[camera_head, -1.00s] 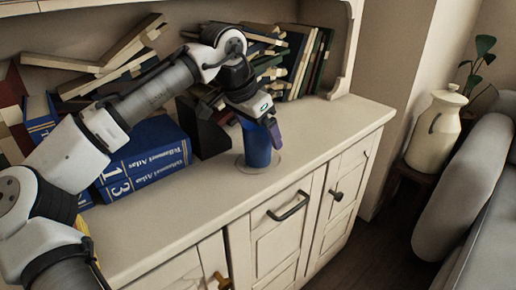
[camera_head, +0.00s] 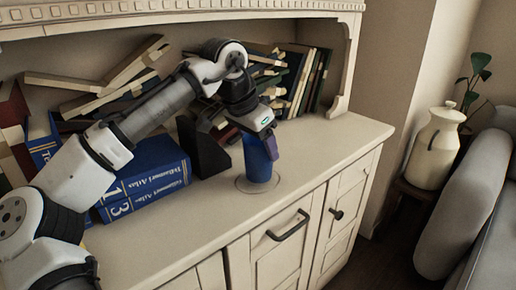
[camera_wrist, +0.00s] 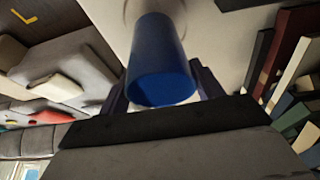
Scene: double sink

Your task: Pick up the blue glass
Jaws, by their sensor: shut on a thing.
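The blue glass (camera_head: 257,160) stands upright on the cabinet top, over a faint round ring. My gripper (camera_head: 265,145) comes down over it from above and is shut on it near its upper part. In the wrist view the blue glass (camera_wrist: 160,62) fills the space between the two dark fingers of my gripper (camera_wrist: 160,88), one on each side. In the head view the fingers hide part of the glass. I cannot tell whether its base touches the surface.
Thick blue atlases (camera_head: 147,176) lie on the cabinet top (camera_head: 215,210) at left. A dark bookend (camera_head: 203,150) stands close behind the glass, with leaning books (camera_head: 305,80) beyond. A cream jug (camera_head: 434,148) and grey sofa (camera_head: 480,200) are at right. The top is clear in front and right.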

